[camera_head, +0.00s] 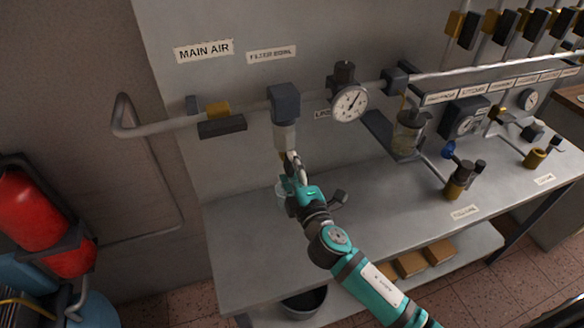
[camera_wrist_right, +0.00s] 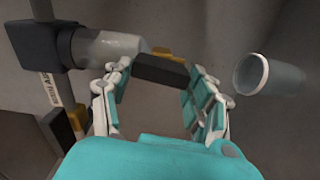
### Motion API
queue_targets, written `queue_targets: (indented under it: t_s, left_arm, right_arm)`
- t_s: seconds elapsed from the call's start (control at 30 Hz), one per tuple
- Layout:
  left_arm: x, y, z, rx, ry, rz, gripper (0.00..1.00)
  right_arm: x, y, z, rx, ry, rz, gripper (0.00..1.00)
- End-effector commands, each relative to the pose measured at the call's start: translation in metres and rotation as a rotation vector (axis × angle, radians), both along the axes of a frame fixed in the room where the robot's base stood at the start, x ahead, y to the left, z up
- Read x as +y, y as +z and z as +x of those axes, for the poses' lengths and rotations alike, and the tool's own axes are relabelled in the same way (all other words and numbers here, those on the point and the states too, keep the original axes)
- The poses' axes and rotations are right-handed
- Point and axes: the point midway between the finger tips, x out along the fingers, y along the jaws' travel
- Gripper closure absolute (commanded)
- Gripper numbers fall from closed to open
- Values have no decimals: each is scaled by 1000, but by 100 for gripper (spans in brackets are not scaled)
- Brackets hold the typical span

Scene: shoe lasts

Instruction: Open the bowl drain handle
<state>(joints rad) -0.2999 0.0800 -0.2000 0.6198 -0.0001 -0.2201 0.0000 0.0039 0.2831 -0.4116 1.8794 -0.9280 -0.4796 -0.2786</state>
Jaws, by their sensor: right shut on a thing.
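The filter bowl (camera_head: 286,138) is a pale translucent cylinder hanging below a dark square housing (camera_head: 284,102) on the pipe. In the right wrist view the bowl (camera_wrist_right: 108,48) points sideways, and its drain handle (camera_wrist_right: 160,70), a dark block with yellow behind it, lies at its end. My right gripper (camera_head: 293,160) is just under the bowl in the head view. In the wrist view its fingers (camera_wrist_right: 158,76) are on either side of the handle, shut on it. In the head view the fingers hide the handle. My left gripper is not in view.
A clear cup (camera_head: 281,191) stands on the grey bench (camera_head: 245,235) beside my right gripper; it shows in the wrist view (camera_wrist_right: 252,74). The main air valve (camera_head: 222,126) is left of the bowl, a gauge (camera_head: 350,103) right. The bench's front left is clear.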

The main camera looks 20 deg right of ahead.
Motion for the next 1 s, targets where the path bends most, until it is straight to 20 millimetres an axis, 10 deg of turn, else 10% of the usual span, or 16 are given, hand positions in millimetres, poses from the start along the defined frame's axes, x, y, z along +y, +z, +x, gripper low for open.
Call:
queue_targets:
  t_s: [0.87, 0.9, 1.0]
  left_arm:
    - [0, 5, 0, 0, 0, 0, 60]
    - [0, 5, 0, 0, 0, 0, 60]
    - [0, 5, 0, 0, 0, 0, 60]
  right_arm:
    - [1, -2, 0, -5, 1, -161, 74]
    - [1, -2, 0, -4, 1, -161, 40]
    - [1, -2, 0, -4, 1, -160, 26]
